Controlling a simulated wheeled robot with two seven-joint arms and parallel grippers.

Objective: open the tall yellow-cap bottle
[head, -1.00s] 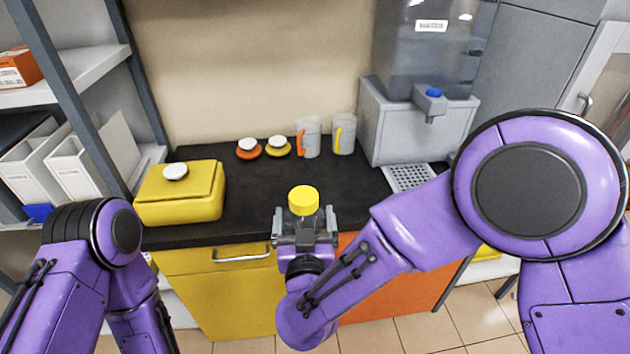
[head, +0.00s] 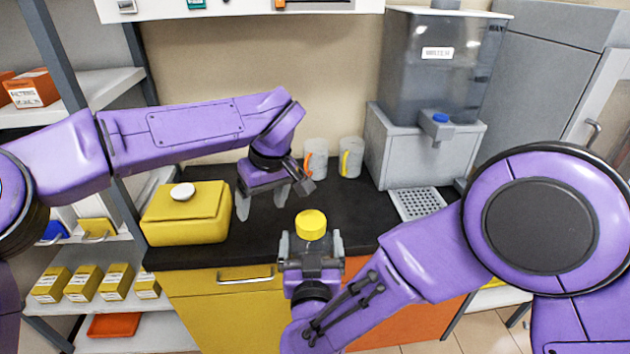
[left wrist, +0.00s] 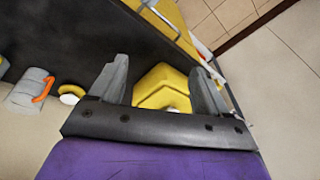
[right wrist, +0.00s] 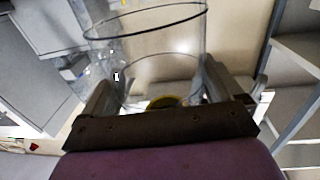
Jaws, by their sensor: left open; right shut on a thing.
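The bottle's yellow cap (head: 311,224) is seated on top of it in the head view, at the front edge of the black counter. My right gripper (head: 311,246) is shut around the bottle and holds it upright. The bottle's clear body (right wrist: 150,65) also shows between the fingers in the right wrist view, with a bit of yellow low down. My left gripper (head: 263,205) is open and empty, fingers pointing down over the counter, to the left of and behind the bottle. It also shows open in the left wrist view (left wrist: 160,80).
A yellow box (head: 185,222) with a white knob stands at the counter's left. Two mugs with an orange handle (head: 315,158) and a yellow handle (head: 350,157) stand at the back. A water dispenser (head: 420,145) with a drip grate is at the right. Shelves (head: 95,255) line the left.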

